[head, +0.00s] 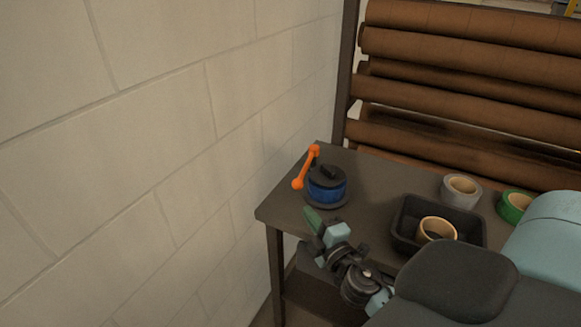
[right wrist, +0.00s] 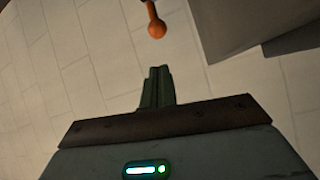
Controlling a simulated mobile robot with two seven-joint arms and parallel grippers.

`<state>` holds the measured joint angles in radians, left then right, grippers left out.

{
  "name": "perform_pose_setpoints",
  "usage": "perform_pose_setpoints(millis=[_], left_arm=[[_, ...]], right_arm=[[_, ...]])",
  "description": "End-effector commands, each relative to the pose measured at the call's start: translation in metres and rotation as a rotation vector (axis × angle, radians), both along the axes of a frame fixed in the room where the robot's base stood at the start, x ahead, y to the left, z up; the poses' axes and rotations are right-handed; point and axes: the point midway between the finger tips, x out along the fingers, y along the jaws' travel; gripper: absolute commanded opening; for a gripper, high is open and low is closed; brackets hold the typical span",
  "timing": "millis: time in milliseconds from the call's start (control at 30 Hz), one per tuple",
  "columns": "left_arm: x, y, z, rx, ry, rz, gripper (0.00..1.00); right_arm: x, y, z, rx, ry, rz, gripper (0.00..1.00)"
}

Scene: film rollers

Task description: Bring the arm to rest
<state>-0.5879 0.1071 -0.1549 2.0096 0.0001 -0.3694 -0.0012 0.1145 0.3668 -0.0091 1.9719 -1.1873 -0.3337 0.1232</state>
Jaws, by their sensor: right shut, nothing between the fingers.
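My right gripper (head: 315,221) is at the front left edge of the dark table (head: 373,181), in front of the blue and black device with the orange crank (head: 306,167). In the right wrist view the green fingers (right wrist: 157,87) are together with nothing between them. The orange knob of the crank (right wrist: 156,27) shows beyond the fingertips, apart from them. My left gripper is not in view.
A black tray (head: 404,222) holding a tape roll (head: 436,229) sits right of the gripper. A grey tape roll (head: 461,188) and a green one (head: 514,206) are behind it. A block wall (head: 150,130) is at left; brown rolls (head: 460,80) are stacked behind.

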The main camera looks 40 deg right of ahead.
Motion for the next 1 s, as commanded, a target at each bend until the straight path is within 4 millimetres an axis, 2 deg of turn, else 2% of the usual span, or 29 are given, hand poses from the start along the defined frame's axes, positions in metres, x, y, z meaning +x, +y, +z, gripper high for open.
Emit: perform_pose_setpoints(millis=[267, 367, 467, 567, 700, 800, 900, 1000], left_arm=[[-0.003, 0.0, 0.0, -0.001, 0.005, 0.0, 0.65], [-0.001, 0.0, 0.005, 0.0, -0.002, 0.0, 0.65], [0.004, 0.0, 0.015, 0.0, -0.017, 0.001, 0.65], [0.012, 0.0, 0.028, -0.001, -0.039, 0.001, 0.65], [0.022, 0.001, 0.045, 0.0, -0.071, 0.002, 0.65], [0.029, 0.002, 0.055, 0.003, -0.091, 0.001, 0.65], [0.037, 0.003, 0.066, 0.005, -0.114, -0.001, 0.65], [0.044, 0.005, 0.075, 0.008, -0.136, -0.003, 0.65]], right_arm=[[-0.002, 0.001, -0.003, 0.011, 0.007, 0.001, 0.0], [-0.012, 0.007, -0.016, 0.073, 0.047, 0.006, 0.0], [-0.036, 0.019, -0.043, 0.204, 0.129, 0.01, 0.0], [-0.074, 0.039, -0.079, 0.398, 0.244, 0.005, 0.0], [-0.14, 0.075, -0.122, 0.693, 0.409, -0.028, 0.0], [-0.189, 0.102, -0.144, 0.898, 0.515, -0.068, 0.0], [-0.233, 0.128, -0.157, 1.08, 0.6, -0.112, 0.0], [-0.266, 0.148, -0.163, 1.217, 0.658, -0.153, 0.0]])
